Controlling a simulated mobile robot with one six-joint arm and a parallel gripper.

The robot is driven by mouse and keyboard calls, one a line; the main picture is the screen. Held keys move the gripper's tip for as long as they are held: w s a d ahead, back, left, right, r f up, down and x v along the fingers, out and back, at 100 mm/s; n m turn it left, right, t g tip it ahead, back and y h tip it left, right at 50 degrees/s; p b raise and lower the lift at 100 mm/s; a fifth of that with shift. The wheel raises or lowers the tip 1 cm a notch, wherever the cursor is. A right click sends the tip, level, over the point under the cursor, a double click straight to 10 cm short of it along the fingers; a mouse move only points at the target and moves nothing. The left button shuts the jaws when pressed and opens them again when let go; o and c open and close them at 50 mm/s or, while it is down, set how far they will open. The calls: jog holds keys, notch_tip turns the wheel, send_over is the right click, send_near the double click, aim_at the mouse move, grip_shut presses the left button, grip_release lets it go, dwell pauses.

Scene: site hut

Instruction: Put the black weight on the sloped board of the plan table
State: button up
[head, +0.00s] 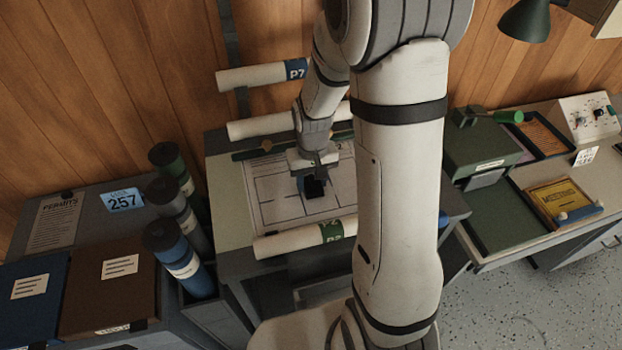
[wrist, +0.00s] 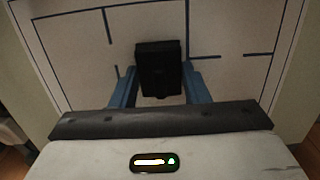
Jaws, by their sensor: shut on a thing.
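The black weight (wrist: 160,68) is a small dark block between the two blue fingers of my gripper (wrist: 158,88) in the wrist view. My gripper (head: 311,178) is shut on it. In the head view the black weight (head: 314,188) shows below my gripper, over the drawing on the sloped board (head: 275,212) of the plan table. The drawing with its blue lines (wrist: 90,55) fills the background of the wrist view. I cannot tell whether the weight touches the board.
White rolls lie around the board, one along its front edge (head: 290,242) and others behind (head: 258,128). Left are upright tubes (head: 180,257) and binders (head: 105,290). Right is a desk with a green box (head: 482,148) and a yellow book (head: 562,200). My arm hides the board's right part.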

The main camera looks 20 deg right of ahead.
jog(key=o, duration=1.3)
jog(key=shift+c, duration=0.2)
